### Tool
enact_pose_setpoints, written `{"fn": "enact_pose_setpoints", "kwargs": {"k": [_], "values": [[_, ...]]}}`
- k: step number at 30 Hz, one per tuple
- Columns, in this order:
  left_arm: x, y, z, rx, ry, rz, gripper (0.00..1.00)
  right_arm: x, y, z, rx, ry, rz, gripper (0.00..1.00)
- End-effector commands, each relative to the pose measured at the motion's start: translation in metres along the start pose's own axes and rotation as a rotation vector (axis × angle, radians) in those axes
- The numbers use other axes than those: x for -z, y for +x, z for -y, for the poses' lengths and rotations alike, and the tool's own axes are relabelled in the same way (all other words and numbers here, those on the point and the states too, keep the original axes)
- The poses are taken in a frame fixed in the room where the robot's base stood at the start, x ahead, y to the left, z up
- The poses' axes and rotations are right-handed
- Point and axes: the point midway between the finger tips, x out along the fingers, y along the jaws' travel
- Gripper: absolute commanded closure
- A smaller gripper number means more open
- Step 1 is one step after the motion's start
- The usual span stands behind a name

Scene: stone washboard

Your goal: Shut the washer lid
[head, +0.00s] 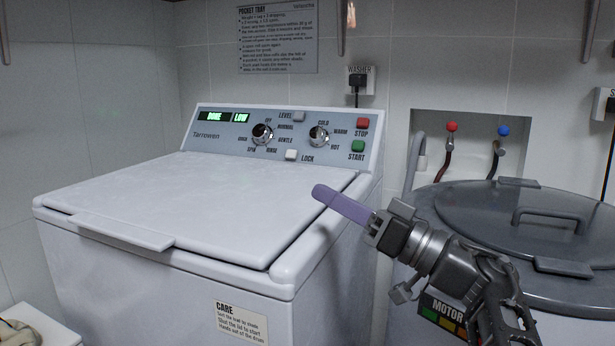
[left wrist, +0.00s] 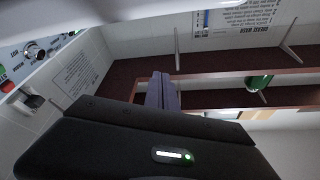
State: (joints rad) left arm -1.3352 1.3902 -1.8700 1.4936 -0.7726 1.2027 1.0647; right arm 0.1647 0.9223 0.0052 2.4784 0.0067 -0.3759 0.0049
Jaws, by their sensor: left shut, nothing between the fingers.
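The white washer (head: 200,290) stands at left in the head view. Its lid (head: 210,200) lies flat over the top, with a handle tab (head: 108,231) at the front edge. No open gap into the drum shows. My left gripper (head: 318,192) has its purple fingers together and empty, pointing up and left near the lid's right edge. I cannot tell whether it touches the lid. Its fingers also show in the left wrist view (left wrist: 162,85), close together. My right gripper is not in view.
The washer's control panel (head: 290,140) has knobs, buttons and lit DONE and LOW displays. A grey tub with a dark lid (head: 460,208) stands at right, behind my arm. A tap recess (head: 475,120) is in the wall. A shelf (left wrist: 225,85) shows in the left wrist view.

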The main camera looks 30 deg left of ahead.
Motion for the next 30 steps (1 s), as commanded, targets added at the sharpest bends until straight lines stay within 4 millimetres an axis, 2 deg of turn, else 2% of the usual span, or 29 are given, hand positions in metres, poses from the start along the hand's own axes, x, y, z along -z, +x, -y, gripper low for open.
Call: {"fn": "enact_pose_setpoints", "kwargs": {"k": [3, 9, 30], "values": [[0.004, -0.025, -0.002, 0.000, -0.001, -0.003, 1.00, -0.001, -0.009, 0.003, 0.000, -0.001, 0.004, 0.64], [0.002, -0.050, -0.005, 0.001, -0.002, 0.000, 1.00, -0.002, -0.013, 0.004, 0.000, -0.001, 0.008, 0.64], [0.001, -0.053, -0.006, 0.001, -0.002, 0.002, 1.00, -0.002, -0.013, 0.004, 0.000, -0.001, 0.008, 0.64]]}}
